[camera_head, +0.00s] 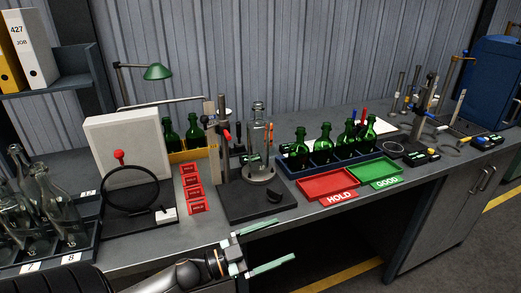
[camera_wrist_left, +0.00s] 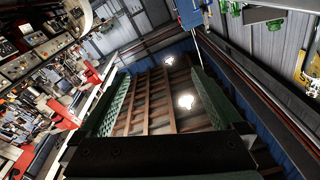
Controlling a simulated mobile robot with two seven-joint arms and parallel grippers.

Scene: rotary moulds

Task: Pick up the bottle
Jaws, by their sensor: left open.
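Several bottles are in the head view, and I cannot tell which one the task names. A clear glass bottle (camera_head: 258,135) stands upright on a round base of a dark test stand (camera_head: 262,205) in the middle of the bench. Green bottles (camera_head: 369,132) stand in a blue rack to its right, and two more green bottles (camera_head: 194,132) stand behind a yellow strip to its left. Clear bottles (camera_head: 62,205) stand in a dark tray at far left. My left gripper (camera_head: 286,240) is open and empty in front of the bench edge, its green fingers apart and away from every bottle. My right gripper is out of view.
A red HOLD tray (camera_head: 328,184) and a green GOOD tray (camera_head: 377,171) lie at the front right. A magnifier ring (camera_head: 131,190) and red blocks (camera_head: 193,188) are on the left. In the left wrist view, ceiling and lamps (camera_wrist_left: 186,101) show between the fingers.

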